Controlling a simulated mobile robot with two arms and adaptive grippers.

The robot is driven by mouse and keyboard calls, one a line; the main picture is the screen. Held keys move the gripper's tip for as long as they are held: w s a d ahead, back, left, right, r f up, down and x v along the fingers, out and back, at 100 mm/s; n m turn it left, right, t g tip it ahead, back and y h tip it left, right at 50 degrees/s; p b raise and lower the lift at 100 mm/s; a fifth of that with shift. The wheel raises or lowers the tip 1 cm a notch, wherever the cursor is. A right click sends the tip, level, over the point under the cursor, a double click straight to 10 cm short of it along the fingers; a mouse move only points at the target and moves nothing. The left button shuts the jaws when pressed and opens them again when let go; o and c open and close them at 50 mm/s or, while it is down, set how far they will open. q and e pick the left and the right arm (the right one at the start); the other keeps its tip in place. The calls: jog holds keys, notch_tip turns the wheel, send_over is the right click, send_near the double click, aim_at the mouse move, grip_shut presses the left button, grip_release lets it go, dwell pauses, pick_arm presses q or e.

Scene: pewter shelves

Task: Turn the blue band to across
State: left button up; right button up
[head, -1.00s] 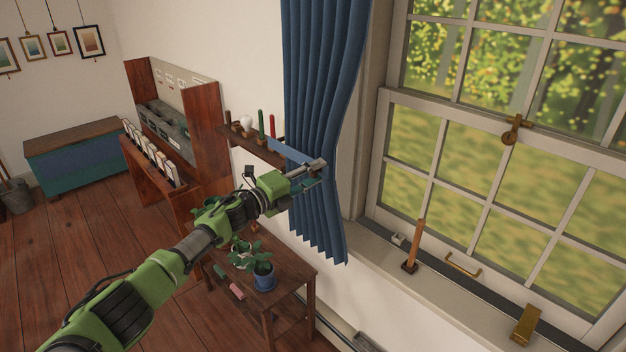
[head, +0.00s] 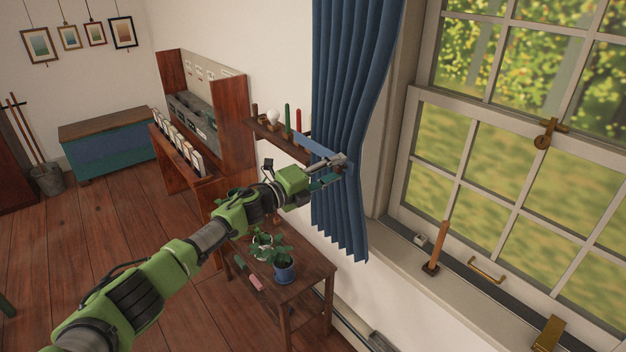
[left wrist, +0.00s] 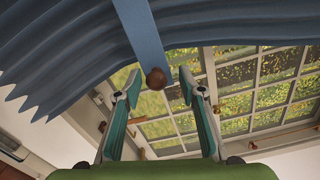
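The blue band (head: 316,146) is a flat strip beside the blue curtain (head: 352,100). In the left wrist view the band (left wrist: 145,35) comes down from the top edge and ends at a round brown knob (left wrist: 156,78). My left gripper (head: 341,170) is at the band's near end, in front of the curtain. In the left wrist view its two teal fingers (left wrist: 160,82) are apart, and the knob appears between their tips. I cannot tell whether they touch it. My right gripper is not in view.
A small wall shelf (head: 275,140) with candles is just left of the band. A wooden table (head: 300,268) with potted plants (head: 284,270) stands below my left arm. The window (head: 520,170) and its sill (head: 400,245) are at right. Open floor lies at left.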

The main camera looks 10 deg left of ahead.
pick_arm(q)
jog(key=v, duration=1)
jog(key=shift+s, duration=0.25)
